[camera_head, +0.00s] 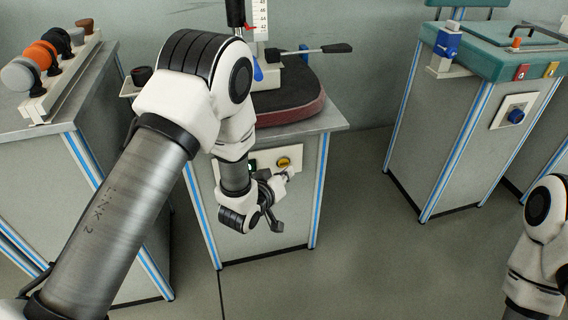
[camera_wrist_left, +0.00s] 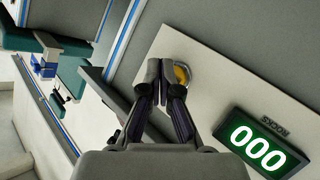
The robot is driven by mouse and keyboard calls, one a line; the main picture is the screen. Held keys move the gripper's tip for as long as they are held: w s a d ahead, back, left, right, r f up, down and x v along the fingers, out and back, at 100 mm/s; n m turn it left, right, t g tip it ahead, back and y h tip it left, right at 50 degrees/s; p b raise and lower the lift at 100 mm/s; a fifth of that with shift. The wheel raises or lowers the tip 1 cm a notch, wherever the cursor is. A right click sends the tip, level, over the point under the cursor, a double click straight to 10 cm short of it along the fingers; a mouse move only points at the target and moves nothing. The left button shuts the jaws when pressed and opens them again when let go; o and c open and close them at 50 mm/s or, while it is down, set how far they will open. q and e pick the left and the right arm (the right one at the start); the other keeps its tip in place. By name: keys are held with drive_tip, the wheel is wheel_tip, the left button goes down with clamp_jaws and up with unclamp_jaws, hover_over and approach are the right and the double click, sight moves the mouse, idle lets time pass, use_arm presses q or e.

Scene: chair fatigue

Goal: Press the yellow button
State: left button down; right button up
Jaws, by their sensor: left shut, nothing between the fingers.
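The round yellow button (camera_head: 283,162) sits on a pale panel (camera_wrist_left: 215,85) on the front of the middle cabinet. In the left wrist view the yellow button (camera_wrist_left: 182,74) is partly hidden behind my fingertips. My left gripper (camera_head: 287,174) is shut and empty, with its tips at the panel just below the button in the head view. In the left wrist view the left gripper's fingertips (camera_wrist_left: 162,70) overlap the button's edge; I cannot tell whether they touch it. My right gripper is not in view.
A green display (camera_wrist_left: 258,147) reading 000 is on the same panel. A dark red cushion (camera_head: 290,108) and a black-handled lever (camera_head: 325,49) are on the cabinet top (camera_head: 318,125). Another cabinet with a blue button (camera_head: 516,116) stands at right. Floor between them is clear.

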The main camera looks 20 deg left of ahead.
use_arm(q)
drive_tip(key=shift+s+d+p, duration=0.35)
drive_tip(key=shift+s+d, duration=0.35)
drive_tip(key=shift+s, duration=0.35)
drive_tip(key=shift+s+d+p, duration=0.3)
drive_tip(key=shift+s+d, duration=0.4)
drive_tip(key=shift+s, duration=0.3)
